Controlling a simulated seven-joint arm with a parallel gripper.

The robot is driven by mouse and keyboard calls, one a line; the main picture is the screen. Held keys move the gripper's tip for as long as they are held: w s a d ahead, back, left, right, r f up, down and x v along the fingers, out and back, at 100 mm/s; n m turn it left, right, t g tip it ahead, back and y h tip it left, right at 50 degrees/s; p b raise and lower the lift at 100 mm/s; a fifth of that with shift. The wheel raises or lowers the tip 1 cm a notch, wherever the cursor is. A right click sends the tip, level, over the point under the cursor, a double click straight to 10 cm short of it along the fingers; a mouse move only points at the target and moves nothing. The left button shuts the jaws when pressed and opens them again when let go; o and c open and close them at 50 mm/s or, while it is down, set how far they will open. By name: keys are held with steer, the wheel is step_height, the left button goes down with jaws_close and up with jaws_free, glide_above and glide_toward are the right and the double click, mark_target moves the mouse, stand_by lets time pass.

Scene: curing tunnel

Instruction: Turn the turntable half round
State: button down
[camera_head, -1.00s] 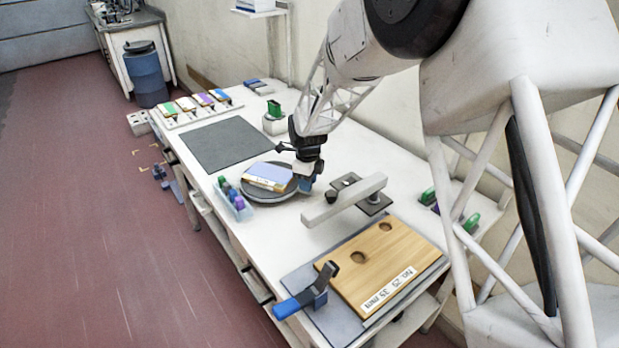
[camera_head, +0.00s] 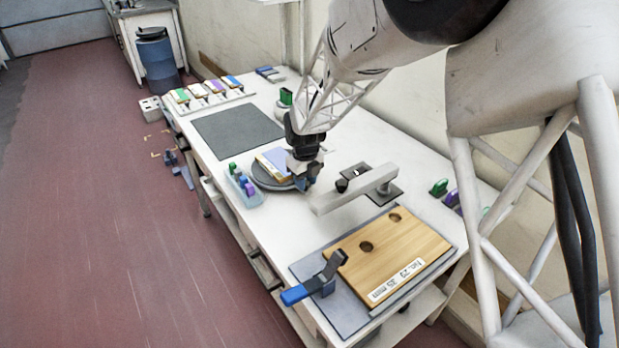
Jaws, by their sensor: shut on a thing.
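The turntable (camera_head: 262,183) is a dark grey round disc on the white bench, left of the middle of the view. A block (camera_head: 272,164) with a lavender top and yellowish and white sides lies on it. The arm and gripper cover the disc's right side, so the exact grip is hard to see.
A clear tray of coloured pieces (camera_head: 243,189) stands close left of the turntable. A white bar fixture (camera_head: 350,194) stands close right. A wooden board (camera_head: 387,255) with a blue-handled clamp (camera_head: 314,282) lies in front. A dark mat (camera_head: 238,132) lies behind.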

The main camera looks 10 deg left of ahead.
steer(key=shift+s+a+m, duration=0.3)
steer(key=shift+m, duration=0.1)
steer(key=shift+a, duration=0.1)
steer(key=c, duration=0.8)
jaws_free()
steer(key=shift+r, duration=0.15)
steer(key=shift+r, duration=3.75)
